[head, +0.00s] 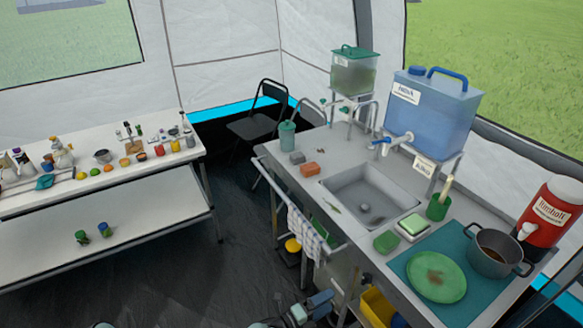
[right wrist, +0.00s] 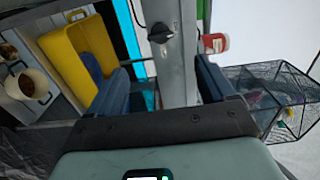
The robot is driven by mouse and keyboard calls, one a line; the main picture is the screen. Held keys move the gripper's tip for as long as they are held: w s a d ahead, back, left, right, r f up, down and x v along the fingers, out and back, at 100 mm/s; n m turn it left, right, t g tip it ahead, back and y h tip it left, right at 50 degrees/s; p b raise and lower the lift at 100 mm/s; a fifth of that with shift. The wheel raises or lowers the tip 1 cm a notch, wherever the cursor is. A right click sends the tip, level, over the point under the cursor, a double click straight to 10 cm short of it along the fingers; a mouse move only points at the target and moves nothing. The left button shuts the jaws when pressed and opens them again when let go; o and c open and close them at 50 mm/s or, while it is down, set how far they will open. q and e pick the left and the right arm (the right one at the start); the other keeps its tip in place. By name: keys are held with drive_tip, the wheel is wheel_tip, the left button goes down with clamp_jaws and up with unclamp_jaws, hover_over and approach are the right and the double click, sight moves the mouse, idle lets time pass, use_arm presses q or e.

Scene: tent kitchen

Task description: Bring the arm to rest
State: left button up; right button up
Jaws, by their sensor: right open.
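My right gripper (head: 322,304) shows at the bottom edge of the head view, low on the floor side of the sink counter (head: 330,172). In the right wrist view its two blue fingers stand apart with nothing held between them, so the gripper (right wrist: 162,72) is open and empty. A grey metal post (right wrist: 172,50) shows beyond and between the fingers; I cannot tell how close it is. Most of the right arm is out of view. My left gripper is not in view.
A yellow bin (head: 377,306) stands under the counter, beside the right gripper; it also shows in the wrist view (right wrist: 75,52). A checked towel (head: 303,232) hangs on the counter rail. Dark floor (head: 180,265) lies open leftward.

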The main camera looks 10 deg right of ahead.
drive_tip(key=s+d+f+m+g+y, duration=0.2)
drive_tip(key=s+d+f+m+g, duration=0.2)
drive_tip(key=s+f, duration=0.25)
drive_tip(key=s+d+f+m+g+y, duration=0.3)
drive_tip(key=s+f+m+g, duration=0.1)
drive_tip(key=s+f, duration=0.25)
drive_tip(key=s+a+f+m+g+y, duration=0.1)
drive_tip(key=s+f+m+g+y, duration=0.1)
drive_tip(key=s+m+y, duration=0.3)
drive_tip(key=s+a+f+m+g+y, duration=0.1)
drive_tip(key=s+f+m+g, duration=0.2)
drive_tip(key=s, duration=0.4)
drive_tip(key=s+a+r+m+t+y, duration=0.2)
drive_tip(key=s+a+m+y, duration=0.1)
drive_tip(key=m, duration=1.1)
drive_tip(key=s+a+r+m+t+y, duration=0.1)
drive_tip(key=s+a+m+t+y, duration=0.2)
drive_tip(key=m, duration=1.1)
drive_tip(key=a+y, duration=0.3)
drive_tip(key=shift+s+r+m, duration=0.15)
drive_tip(key=shift+r+m, duration=0.2)
drive_tip(key=shift+m, duration=0.05)
